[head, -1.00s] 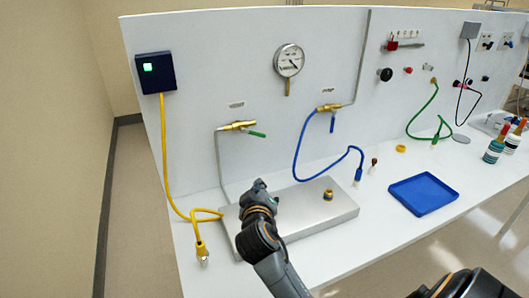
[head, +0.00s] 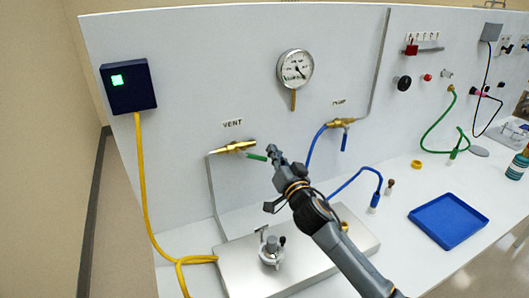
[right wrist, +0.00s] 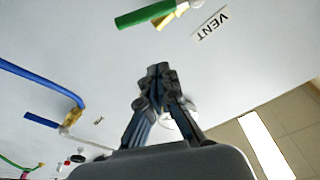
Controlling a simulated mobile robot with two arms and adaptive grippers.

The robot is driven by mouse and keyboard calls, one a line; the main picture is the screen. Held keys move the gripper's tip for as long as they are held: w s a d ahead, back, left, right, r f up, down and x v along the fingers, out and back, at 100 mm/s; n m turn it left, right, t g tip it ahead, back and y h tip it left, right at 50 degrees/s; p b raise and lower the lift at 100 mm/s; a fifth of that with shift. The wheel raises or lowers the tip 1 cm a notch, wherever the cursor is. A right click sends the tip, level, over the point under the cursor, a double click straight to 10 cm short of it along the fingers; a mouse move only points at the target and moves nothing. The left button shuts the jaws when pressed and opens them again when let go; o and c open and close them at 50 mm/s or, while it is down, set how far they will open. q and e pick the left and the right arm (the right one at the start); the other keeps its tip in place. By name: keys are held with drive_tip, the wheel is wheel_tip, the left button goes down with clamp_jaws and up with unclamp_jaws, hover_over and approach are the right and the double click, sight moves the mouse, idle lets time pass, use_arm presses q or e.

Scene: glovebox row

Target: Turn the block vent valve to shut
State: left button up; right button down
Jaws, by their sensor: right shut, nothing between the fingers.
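The vent valve (head: 236,146) is a brass body on the white panel under the VENT label. Its green handle (head: 255,156) points right and slightly down in the head view. My right gripper (head: 272,150) is shut and empty, and its tips appear close to the free end of the handle. In the right wrist view the closed fingertips (right wrist: 158,70) show below the green handle (right wrist: 146,18), with a gap between them in the picture. I cannot tell the exact distance in depth. My left gripper is not in view.
The pump valve (head: 341,122) with a blue handle and blue hose is to the right. A gauge (head: 295,68) hangs above. A metal block (head: 236,277) with a clamp-like fitting (head: 271,252) lies below. A blue tray (head: 448,221) is on the bench.

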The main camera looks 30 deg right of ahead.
sight(253, 156)
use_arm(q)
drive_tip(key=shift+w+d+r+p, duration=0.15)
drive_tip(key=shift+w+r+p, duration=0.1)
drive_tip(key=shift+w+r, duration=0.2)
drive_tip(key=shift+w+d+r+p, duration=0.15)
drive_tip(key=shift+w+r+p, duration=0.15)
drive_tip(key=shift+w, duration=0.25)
use_arm(e)
drive_tip(key=w+f, duration=0.1)
drive_tip(key=w, duration=0.1)
drive_tip(key=w+a+f, duration=0.1)
drive_tip(key=w+f, duration=0.1)
drive_tip(key=shift+w+f, duration=0.1)
drive_tip(key=shift+w, duration=0.05)
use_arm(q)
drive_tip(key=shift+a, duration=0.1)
